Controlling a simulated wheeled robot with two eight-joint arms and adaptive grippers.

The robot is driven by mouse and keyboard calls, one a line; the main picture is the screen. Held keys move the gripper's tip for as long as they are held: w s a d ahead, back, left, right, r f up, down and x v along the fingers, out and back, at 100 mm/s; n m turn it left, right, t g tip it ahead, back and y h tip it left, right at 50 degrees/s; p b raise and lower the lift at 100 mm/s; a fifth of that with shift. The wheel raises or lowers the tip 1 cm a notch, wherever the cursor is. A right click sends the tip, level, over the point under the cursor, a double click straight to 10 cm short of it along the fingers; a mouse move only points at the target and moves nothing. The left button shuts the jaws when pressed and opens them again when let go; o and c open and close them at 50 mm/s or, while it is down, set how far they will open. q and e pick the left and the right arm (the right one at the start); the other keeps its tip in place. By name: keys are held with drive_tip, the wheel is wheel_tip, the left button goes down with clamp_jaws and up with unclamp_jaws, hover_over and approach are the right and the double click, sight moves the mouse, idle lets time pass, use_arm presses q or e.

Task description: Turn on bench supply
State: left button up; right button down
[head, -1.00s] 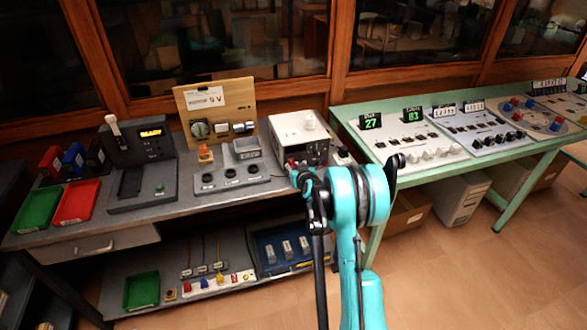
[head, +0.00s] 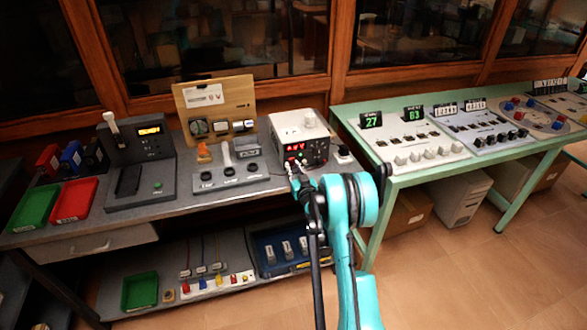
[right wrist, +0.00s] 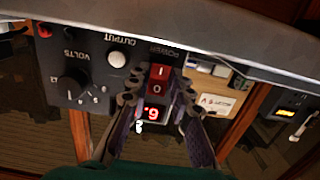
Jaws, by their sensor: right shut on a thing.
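The bench supply (head: 289,124) is a pale box with a black front, standing on the grey bench; red digits glow on its front. In the right wrist view its black panel (right wrist: 95,75) appears upside down, with a VOLTS knob (right wrist: 74,86), a white OUTPUT button (right wrist: 117,59) and a lit red display (right wrist: 153,113). A red power switch (right wrist: 159,78) marked I and O lies between the fingertips of my right gripper (right wrist: 157,88), which is shut on it. My left gripper is out of view.
A black unit with an orange display (head: 150,131) and green (head: 36,207) and red (head: 75,201) trays are at left. A green table (head: 400,170) with panels stands at right.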

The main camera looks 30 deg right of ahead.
drive_tip(key=c, duration=1.4)
unclamp_jaws()
drive_tip(key=shift+o, duration=0.2)
drive_tip(key=shift+s, duration=0.1)
drive_tip(key=v, duration=0.7)
drive_tip(key=shift+a, duration=0.1)
